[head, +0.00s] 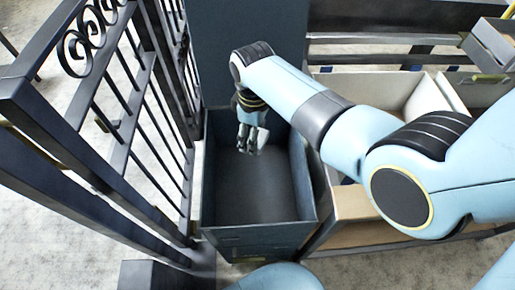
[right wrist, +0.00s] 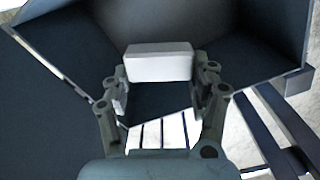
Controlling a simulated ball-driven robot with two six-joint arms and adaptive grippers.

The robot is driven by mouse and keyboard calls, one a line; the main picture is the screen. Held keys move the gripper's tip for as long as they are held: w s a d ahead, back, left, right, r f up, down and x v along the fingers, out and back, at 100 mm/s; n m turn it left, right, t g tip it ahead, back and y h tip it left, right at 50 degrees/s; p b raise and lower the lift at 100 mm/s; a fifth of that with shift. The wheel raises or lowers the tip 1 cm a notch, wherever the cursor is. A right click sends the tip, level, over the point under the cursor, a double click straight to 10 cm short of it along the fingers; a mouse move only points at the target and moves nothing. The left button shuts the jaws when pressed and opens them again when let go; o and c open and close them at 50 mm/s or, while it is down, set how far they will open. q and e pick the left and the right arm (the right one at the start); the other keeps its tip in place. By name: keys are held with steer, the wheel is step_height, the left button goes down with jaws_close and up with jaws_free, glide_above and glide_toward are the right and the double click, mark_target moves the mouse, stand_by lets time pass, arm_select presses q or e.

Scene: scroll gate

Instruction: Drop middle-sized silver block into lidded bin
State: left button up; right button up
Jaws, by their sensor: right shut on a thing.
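The silver block (right wrist: 158,62) is a pale, smooth rectangular piece at the tips of my right gripper (right wrist: 160,97) in the right wrist view. In the head view my right gripper (head: 249,148) points down inside the mouth of the dark bin (head: 211,200), near its back wall. The gripper is shut on the block, whose pale side (head: 263,138) shows beside the fingers. The bin is open at the top, and a dark upright panel (head: 248,45), apparently its raised lid, stands behind it. The visible bin floor looks empty. My left gripper is out of view.
A black scrolled metal gate (head: 125,120) stands close along the bin's left side. To the right are pale open boxes (head: 365,88) on a rack and a cardboard box (head: 355,205). Bare concrete floor shows at the front.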

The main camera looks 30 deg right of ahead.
steer(key=shift+r, duration=0.1)
steer(key=o, duration=1.3)
step_height(320, 180, up, 12)
